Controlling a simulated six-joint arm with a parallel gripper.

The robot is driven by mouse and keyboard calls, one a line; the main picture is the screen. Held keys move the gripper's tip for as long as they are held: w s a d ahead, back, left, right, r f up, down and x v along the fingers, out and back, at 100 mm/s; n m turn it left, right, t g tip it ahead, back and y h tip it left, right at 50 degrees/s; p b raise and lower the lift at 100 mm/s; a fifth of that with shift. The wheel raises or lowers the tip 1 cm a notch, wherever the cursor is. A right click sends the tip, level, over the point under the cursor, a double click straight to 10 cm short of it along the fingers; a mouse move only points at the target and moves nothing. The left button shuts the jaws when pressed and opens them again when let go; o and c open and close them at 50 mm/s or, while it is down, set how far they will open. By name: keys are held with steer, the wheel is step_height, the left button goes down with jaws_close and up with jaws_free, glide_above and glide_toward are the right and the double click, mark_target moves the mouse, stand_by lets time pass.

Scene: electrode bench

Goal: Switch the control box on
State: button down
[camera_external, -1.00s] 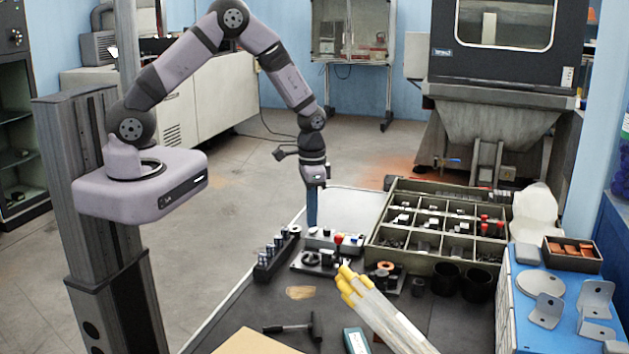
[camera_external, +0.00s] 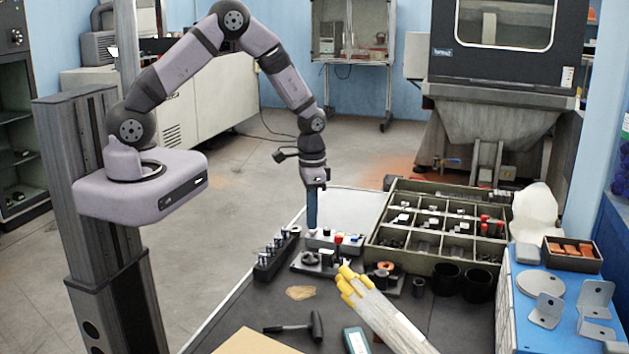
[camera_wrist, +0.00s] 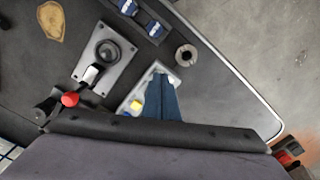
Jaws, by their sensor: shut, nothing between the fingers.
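The control box, a small light grey box (camera_external: 322,242) with small buttons on top, stands on the dark bench near its far left edge. In the wrist view part of the box (camera_wrist: 146,88) shows with a yellow button (camera_wrist: 137,104). My gripper (camera_external: 312,226) points straight down over the box's left end, its blue fingers shut with nothing between them. In the wrist view the shut fingers (camera_wrist: 162,80) cover part of the box top, and the box's switch cannot be made out. Whether the fingertips touch the box is not clear.
A red-handled clamp (camera_wrist: 70,100) on a grey plate (camera_wrist: 104,55) stands close to the box. A compartment tray (camera_external: 385,250) is to the right. Yellow-tipped rods (camera_external: 385,316) lie in front.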

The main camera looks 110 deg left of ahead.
steer(key=shift+f+b, duration=0.3)
steer(key=shift+f, duration=0.2)
steer(key=shift+r, duration=0.15)
step_height(320, 180, up, 7)
steer(key=p, duration=0.6)
stand_by(0.5)
stand_by(0.4)
